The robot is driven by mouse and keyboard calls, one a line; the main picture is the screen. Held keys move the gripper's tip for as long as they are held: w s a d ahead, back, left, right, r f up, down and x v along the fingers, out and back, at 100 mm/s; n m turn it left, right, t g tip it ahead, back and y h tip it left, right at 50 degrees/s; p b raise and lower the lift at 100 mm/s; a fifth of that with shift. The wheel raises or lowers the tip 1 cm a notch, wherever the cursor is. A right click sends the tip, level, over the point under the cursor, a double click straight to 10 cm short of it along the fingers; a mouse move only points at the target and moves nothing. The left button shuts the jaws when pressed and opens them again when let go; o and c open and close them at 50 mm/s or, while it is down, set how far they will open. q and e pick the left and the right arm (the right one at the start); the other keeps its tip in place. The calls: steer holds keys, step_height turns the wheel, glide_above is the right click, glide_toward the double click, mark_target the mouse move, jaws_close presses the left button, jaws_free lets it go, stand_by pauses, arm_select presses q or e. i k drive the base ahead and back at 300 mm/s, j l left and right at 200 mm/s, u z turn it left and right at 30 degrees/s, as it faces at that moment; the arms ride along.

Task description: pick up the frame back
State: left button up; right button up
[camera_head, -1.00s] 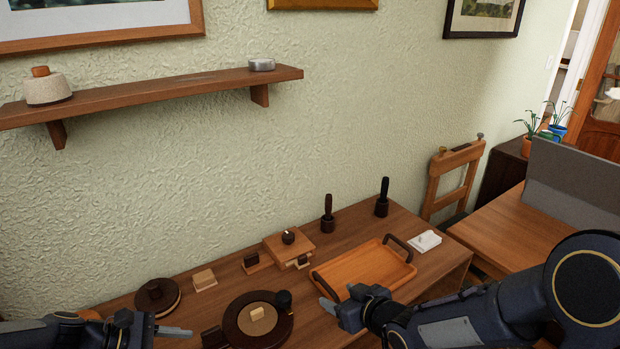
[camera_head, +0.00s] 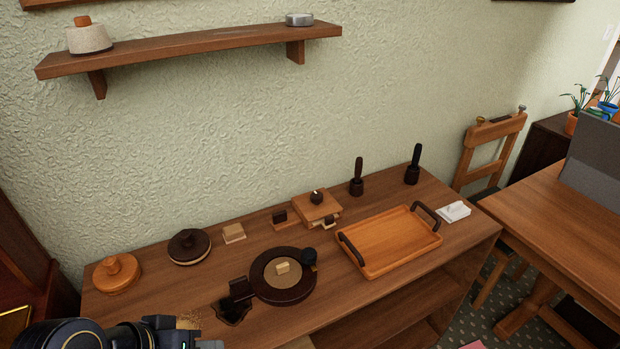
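I cannot pick out a frame back for certain in the head view. A flat gold-edged piece (camera_head: 14,325) is cut off at the lower left edge, and I cannot tell what it is. My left gripper (camera_head: 205,345) is at the bottom left, in front of the wooden table (camera_head: 345,296). Its fingers are mostly cut off by the picture's lower edge, so its opening does not show. My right gripper is out of view.
The table carries an orange tray (camera_head: 385,240) with dark handles, a dark round turntable (camera_head: 283,292), round lidded pieces (camera_head: 118,272), small blocks and two dark upright tools (camera_head: 413,165). A wall shelf (camera_head: 190,46) hangs above. A chair (camera_head: 490,150) and second table (camera_head: 560,205) stand right.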

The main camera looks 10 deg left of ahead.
mark_target(284, 273)
steer(key=u, duration=0.45)
steer(key=l+u, duration=0.1)
steer(key=u, duration=0.8)
steer(key=l+u, duration=0.15)
steer(key=u, duration=0.7)
steer(key=k+l+u, duration=0.1)
steer(key=l+u, duration=0.3)
steer(key=k+l+u, duration=0.15)
steer(key=u, duration=0.25)
steer(key=k+l+u, duration=0.15)
steer(key=u, duration=0.25)
steer(key=k+l+u, duration=0.1)
steer(key=k+l, duration=0.2)
steer(key=k+l+u, duration=0.1)
steer(key=k+l, duration=0.15)
steer(key=k, duration=0.2)
